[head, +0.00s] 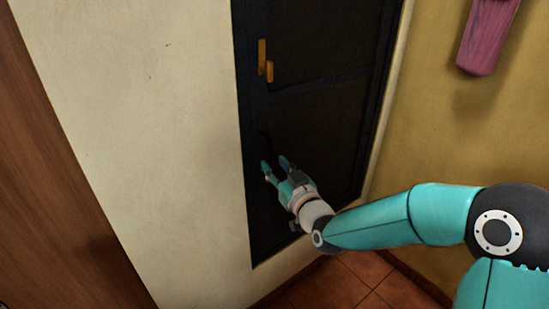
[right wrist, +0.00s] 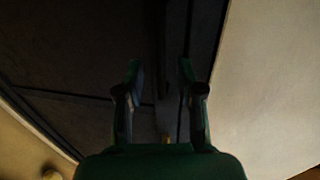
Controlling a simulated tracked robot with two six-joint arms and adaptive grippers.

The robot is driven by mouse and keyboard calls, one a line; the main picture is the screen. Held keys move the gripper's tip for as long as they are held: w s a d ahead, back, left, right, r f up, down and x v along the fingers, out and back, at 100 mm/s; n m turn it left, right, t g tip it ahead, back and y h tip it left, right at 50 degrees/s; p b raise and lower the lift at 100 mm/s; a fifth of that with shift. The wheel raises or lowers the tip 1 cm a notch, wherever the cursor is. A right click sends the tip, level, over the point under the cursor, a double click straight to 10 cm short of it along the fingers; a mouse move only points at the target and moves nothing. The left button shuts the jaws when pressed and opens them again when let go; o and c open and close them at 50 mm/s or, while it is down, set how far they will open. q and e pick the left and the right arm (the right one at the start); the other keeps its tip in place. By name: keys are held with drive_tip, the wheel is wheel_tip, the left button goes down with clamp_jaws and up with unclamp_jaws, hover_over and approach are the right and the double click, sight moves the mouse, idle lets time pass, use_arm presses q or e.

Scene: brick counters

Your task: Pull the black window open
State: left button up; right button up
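The black window (head: 315,110) is a tall dark panel in a black frame, set in the pale wall. It looks shut in the head view. A brass handle (head: 264,62) sits on its left side, in the upper part. My right gripper (head: 275,164) is in front of the panel, below the handle and apart from it. Its two fingers are spread with nothing between them. In the right wrist view the open fingers (right wrist: 158,75) show against the dark panel (right wrist: 80,60). A small brass-coloured bit shows low between them, too dim to tell what it is. My left gripper is not in view.
A pale wall (head: 150,110) lies left of the window, with brown wood (head: 50,180) at the far left. A yellow wall (head: 450,140) with a hanging pink-purple object (head: 486,38) is on the right. Reddish floor tiles (head: 345,285) show below.

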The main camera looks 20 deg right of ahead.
sight(271, 161)
drive_tip(key=shift+w+a, duration=0.15)
drive_tip(key=shift+w, duration=0.8)
drive_tip(key=shift+w+a, duration=0.1)
drive_tip(key=shift+w, duration=0.85)
clamp_jaws()
